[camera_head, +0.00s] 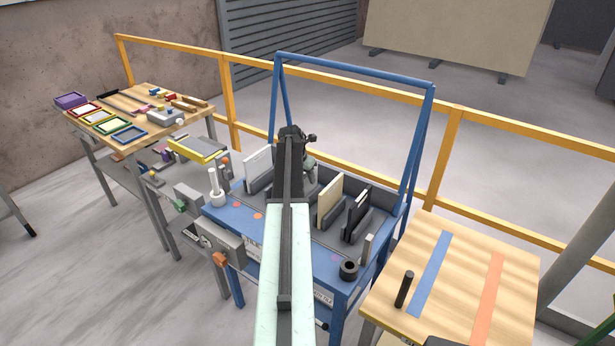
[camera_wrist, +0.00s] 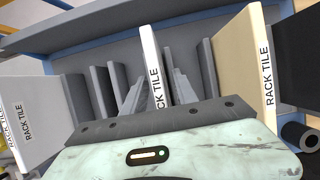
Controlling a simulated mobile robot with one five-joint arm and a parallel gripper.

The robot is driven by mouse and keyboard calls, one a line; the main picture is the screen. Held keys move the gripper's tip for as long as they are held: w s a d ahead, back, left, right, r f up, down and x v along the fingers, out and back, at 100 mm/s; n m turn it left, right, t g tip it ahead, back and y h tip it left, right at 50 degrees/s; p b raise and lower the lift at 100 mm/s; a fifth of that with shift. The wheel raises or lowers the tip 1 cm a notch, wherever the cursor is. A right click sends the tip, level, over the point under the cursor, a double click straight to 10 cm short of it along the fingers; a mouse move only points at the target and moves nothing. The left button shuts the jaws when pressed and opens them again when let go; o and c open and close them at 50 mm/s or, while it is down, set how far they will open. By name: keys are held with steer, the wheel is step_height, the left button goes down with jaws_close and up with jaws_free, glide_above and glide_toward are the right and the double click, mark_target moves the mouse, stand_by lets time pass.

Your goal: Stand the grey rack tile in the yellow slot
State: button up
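My gripper (camera_wrist: 157,85) reaches down over the rack on the blue table. Its two grey ridged fingers stand on either side of an upright tile (camera_wrist: 151,60) with a pale edge reading RACK TILE. The gaps look narrow; I cannot tell whether the fingers press on it. In the head view my arm hides this tile. A light grey or white tile (camera_head: 258,163) stands left of the gripper, also in the wrist view (camera_wrist: 36,112). A cream tile (camera_head: 329,200) and a black tile (camera_head: 356,216) stand to the right. I cannot make out a yellow slot in the rack.
Grey dividers (camera_wrist: 207,68) stand between the tiles. A blue frame (camera_head: 355,67) rises behind the table (camera_head: 322,265). A white post (camera_head: 216,185) and a black ring (camera_head: 348,270) stand near its ends. A wooden table (camera_head: 460,300) with a black cylinder (camera_head: 404,289) is at right.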

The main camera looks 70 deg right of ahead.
steer(key=shift+r, duration=0.1)
steer(key=p+v, duration=1.1)
steer(key=v, duration=0.1)
steer(key=shift+s+d+r+p, duration=0.1)
steer(key=shift+d+r+p, duration=0.15)
steer(key=shift+p, duration=0.15)
steer(key=shift+a+r+p, duration=0.25)
steer(key=shift+r+p, duration=0.15)
steer(key=shift+f, duration=0.1)
